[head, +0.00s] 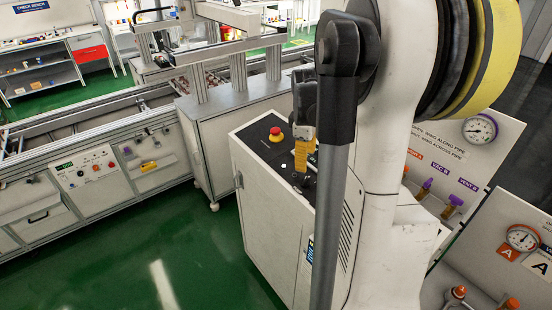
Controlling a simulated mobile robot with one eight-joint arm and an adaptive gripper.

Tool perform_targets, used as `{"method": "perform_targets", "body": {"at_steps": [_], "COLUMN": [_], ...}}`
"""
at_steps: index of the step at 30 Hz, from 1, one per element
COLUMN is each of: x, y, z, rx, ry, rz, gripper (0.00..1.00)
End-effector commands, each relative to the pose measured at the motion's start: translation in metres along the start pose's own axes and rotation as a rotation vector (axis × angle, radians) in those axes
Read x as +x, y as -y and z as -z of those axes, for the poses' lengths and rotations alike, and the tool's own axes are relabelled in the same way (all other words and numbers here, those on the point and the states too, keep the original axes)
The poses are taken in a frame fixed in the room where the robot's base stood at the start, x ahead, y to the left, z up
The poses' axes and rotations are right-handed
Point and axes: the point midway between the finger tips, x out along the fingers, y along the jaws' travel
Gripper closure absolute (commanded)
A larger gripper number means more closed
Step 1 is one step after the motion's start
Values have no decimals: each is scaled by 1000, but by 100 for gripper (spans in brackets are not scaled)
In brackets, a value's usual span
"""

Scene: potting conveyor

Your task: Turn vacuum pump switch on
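A white cabinet (264,205), which looks like the vacuum pump unit, stands on the floor in the middle of the head view. Its black top panel (262,148) carries a red mushroom button on a yellow base (277,134) and a small lit white spot (284,166). My gripper (303,172) appears as a dark and yellow part over the right side of this panel. My own grey arm link partly hides it. I cannot tell whether its fingers are apart or touch anything. The pump switch cannot be made out clearly; it may be behind my gripper.
A conveyor bench with a control box (93,178) runs along the left. A grey cabinet under a gantry (232,118) stands behind the pump unit. Pipe panels with a gauge (480,129) and valves (453,206) are at the right. Green floor (185,262) is clear at front left.

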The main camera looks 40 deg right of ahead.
Motion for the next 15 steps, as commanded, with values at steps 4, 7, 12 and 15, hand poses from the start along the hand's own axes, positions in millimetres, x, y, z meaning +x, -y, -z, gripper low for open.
{"method": "perform_targets", "body": {"at_steps": [4, 7, 12, 15], "x": [20, 40, 74, 89], "y": [0, 0, 0, 0], "z": [0, 0, 0, 0], "rx": [-2, -1, -1, -1], "ry": [1, 1, 0, 0], "rz": [2, 1, 1, 1], "gripper": [47, 47, 47, 47]}}
